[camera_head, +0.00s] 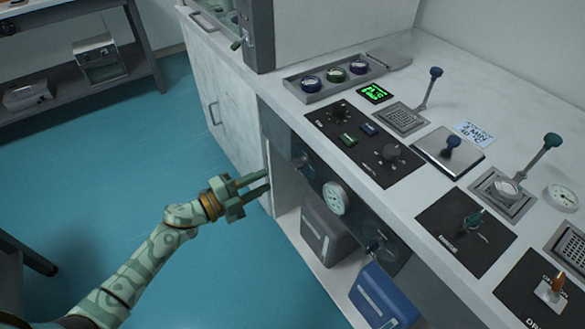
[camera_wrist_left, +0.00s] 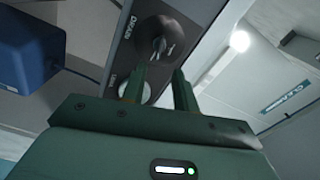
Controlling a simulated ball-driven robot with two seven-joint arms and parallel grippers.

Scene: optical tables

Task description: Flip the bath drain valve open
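My left gripper (camera_head: 264,183) is in front of the bench, level with the open bay below the worktop. Its two fingers are parted with nothing between them. In the left wrist view its fingers (camera_wrist_left: 160,80) point at a dark panel with a round knob (camera_wrist_left: 157,47) and a label that seems to read DRAIN. The gripper looks short of the knob. In the head view the dark front panel carries a valve fitting (camera_head: 302,160) at its left, a white dial gauge (camera_head: 335,198), and another valve fitting (camera_head: 375,245) at its right. Their labels are unreadable here. My right gripper is not in view.
A grey bin (camera_head: 326,232) and a blue bin (camera_head: 384,298) stand under the panel. The worktop above holds knobs, levers and an orange-handled switch (camera_head: 557,281). Open blue floor (camera_head: 130,180) lies left of the bench.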

